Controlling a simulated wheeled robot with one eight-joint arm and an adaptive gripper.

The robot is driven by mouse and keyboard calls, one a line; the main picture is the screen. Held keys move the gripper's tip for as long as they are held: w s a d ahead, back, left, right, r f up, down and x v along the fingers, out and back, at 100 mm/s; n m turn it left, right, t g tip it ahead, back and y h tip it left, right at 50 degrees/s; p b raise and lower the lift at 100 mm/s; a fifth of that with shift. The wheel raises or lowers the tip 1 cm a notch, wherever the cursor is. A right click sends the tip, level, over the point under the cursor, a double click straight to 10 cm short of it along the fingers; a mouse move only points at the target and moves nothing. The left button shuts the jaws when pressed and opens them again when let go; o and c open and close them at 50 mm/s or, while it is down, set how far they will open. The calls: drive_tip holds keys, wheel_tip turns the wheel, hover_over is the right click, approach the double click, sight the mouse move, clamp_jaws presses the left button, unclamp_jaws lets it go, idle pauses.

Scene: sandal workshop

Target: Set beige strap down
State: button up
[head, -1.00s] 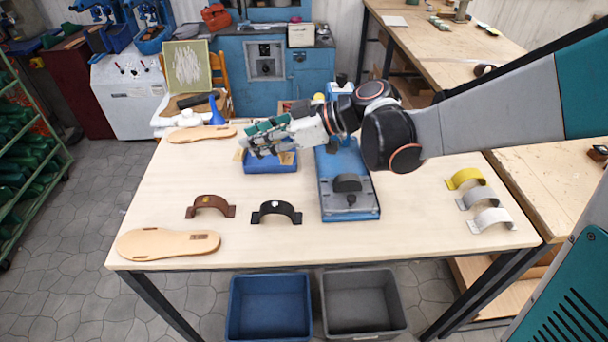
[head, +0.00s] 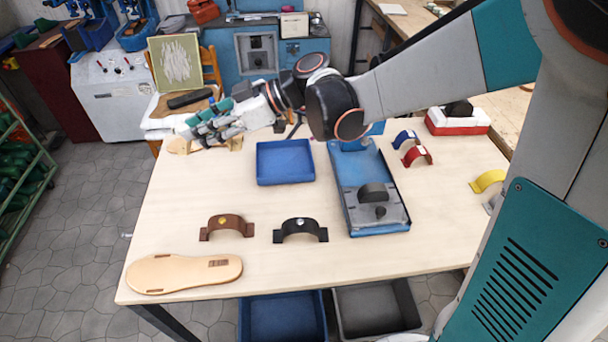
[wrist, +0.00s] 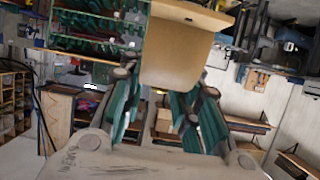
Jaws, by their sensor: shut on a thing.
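My gripper (head: 208,127) is over the back left part of the workbench (head: 262,208), left of the blue tray (head: 286,163). In the wrist view its green-sided fingers are shut on a beige strap (wrist: 176,48), seen as a broad tan curved band. In the head view my fingers hide most of the strap. Tan patches show below and beside the fingers; I cannot tell strap from the rear sole there. Whether the strap touches the bench is also unclear.
A brown strap (head: 228,227) and a black strap (head: 300,230) stand in front, behind a tan sole (head: 184,273). A blue-based fixture (head: 377,205) stands right of centre. Blue (head: 404,138), red (head: 417,155) and yellow (head: 488,180) straps are at right. The bench middle is clear.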

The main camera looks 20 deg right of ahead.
wheel_tip(320, 180, down, 20)
drive_tip(key=b, duration=0.7)
drive_tip(key=shift+r, duration=0.1)
drive_tip(key=shift+f+b, duration=0.2)
drive_tip(key=shift+b, duration=0.1)
drive_tip(key=o, duration=1)
drive_tip(key=shift+r, duration=0.2)
drive_tip(key=p+v, duration=0.3)
drive_tip(key=v, duration=0.9)
drive_tip(key=shift+p, duration=0.3)
